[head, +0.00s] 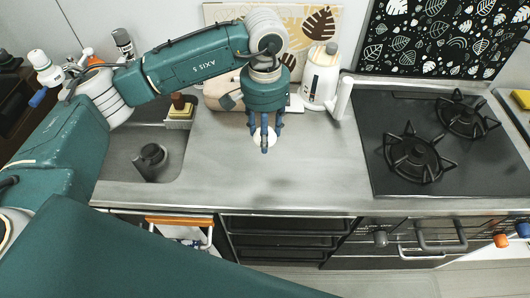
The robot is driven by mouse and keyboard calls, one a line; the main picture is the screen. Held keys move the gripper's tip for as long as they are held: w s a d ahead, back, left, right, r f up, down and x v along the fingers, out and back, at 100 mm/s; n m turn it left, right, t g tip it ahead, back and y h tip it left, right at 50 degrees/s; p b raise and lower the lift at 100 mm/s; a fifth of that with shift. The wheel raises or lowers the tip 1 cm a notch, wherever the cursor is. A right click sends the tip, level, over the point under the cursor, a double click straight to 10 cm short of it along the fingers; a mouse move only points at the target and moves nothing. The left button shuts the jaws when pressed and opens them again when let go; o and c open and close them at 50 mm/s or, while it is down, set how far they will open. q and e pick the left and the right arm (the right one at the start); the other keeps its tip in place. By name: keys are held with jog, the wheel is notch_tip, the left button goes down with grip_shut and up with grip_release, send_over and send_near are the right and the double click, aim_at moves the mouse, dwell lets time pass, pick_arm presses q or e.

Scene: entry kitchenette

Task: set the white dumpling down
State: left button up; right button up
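My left gripper (265,132) comes down from the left arm over the bare steel counter, its blue fingers pointing downward. The white dumpling (258,137) shows between and behind the fingers, which are closed around it. One finger covers part of it. The dumpling appears to be held above the countertop (310,165), though the exact gap is hard to tell from this angle. My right gripper is not in view.
A sink (130,165) lies to the left and a black gas hob (385,130) to the right. The counter's middle and front are clear.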

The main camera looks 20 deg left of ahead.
pick_arm(q)
notch_tip(320, 180, up, 8)
jog(key=shift+r+b, duration=0.1)
jog(key=shift+b, duration=0.7)
jog(key=shift+r, duration=0.35)
jog(key=s+a+f+n, duration=0.1)
jog(key=s+a+f, duration=0.1)
jog(key=s, duration=0.3)
jog(key=shift+s+a+f, duration=0.25)
jog(key=shift+s+f, duration=0.05)
jog(key=shift+f, duration=0.25)
jog(key=shift+o, duration=0.2)
jog(key=s+a+f+n, duration=0.1)
jog(key=s+f, duration=0.2)
jog(key=s, duration=0.5)
jog(key=shift+a+n, duration=0.25)
jog(key=shift+n, duration=0.15)
jog(key=shift+c, duration=0.2)
